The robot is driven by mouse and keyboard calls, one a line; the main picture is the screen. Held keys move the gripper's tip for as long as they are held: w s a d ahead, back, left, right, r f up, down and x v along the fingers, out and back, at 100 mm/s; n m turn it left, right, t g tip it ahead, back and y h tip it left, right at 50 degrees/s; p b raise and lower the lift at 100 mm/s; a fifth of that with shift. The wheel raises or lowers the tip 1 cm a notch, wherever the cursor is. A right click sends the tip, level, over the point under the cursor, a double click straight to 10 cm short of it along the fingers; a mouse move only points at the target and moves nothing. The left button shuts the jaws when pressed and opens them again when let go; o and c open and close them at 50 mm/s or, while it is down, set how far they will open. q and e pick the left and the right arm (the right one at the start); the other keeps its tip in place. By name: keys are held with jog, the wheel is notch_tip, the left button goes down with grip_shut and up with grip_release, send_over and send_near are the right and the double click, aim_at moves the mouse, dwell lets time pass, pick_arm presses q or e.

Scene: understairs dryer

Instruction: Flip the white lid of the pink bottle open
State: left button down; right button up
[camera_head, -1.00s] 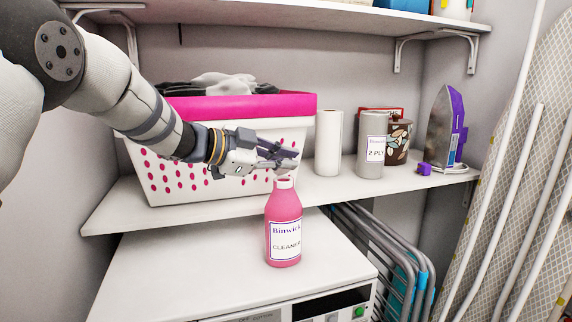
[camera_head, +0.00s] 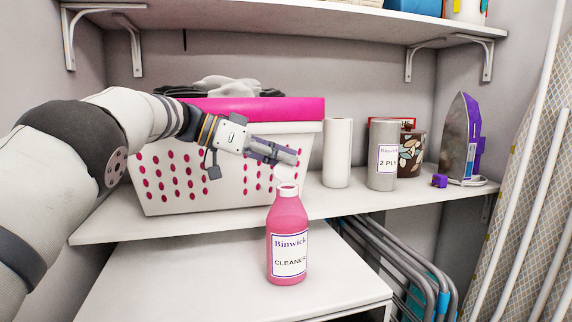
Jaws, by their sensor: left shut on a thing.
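The pink bottle (camera_head: 288,215) labelled "Binwick Cleaner" stands upright on the white dryer top. A white collar sits on its neck. The white lid (camera_head: 281,173) shows as a pale, tilted shape just above the collar, raised from the mouth at the back; its edges are hard to make out against the basket. My left gripper (camera_head: 286,156) reaches in from the left above the bottle. Its fingers are closed on the white lid, at the lid's upper edge, and hide part of it. My right gripper is out of view.
A white basket with a pink rim (camera_head: 250,108) stands on the shelf behind my left gripper. A white roll (camera_head: 337,153), a grey "2 ply" roll (camera_head: 383,150), a brown pot (camera_head: 411,152) and an iron (camera_head: 460,140) stand to the right. The dryer top (camera_head: 190,275) around the bottle is clear.

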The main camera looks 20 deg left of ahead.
pick_arm(q)
jog(key=shift+w+a+f+n, duration=0.1)
jog(key=shift+w+f+n, duration=0.05)
jog(key=shift+f+n, duration=0.15)
jog(key=shift+r, duration=0.2)
jog(key=c, duration=1.8)
grip_release()
jog(key=v, duration=1.2)
jog(key=shift+w+a, duration=0.1)
jog(key=shift+w, duration=0.05)
